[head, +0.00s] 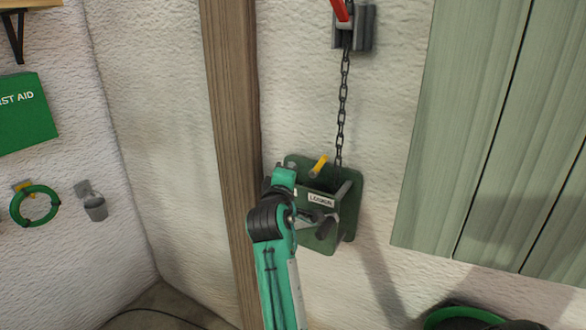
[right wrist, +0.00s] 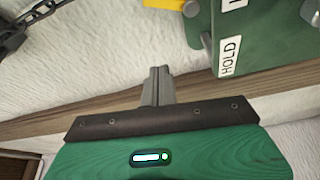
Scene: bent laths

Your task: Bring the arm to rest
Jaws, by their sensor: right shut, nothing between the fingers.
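My right arm comes up from the bottom of the head view, and its dark hand (head: 322,224) is in front of the lower part of a green wall box (head: 350,185). In the right wrist view my right gripper (right wrist: 159,74) is shut, with its two grey fingers together and nothing between them. My left gripper is in neither view.
A yellow handle (head: 319,165) sticks out of the box. A chain (head: 343,100) hangs from a grey bracket (head: 363,28) with a red lever (head: 340,10). A wooden post (head: 232,120) stands left of the box, green boards (head: 480,130) right. A hose ring (head: 35,206) hangs far left.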

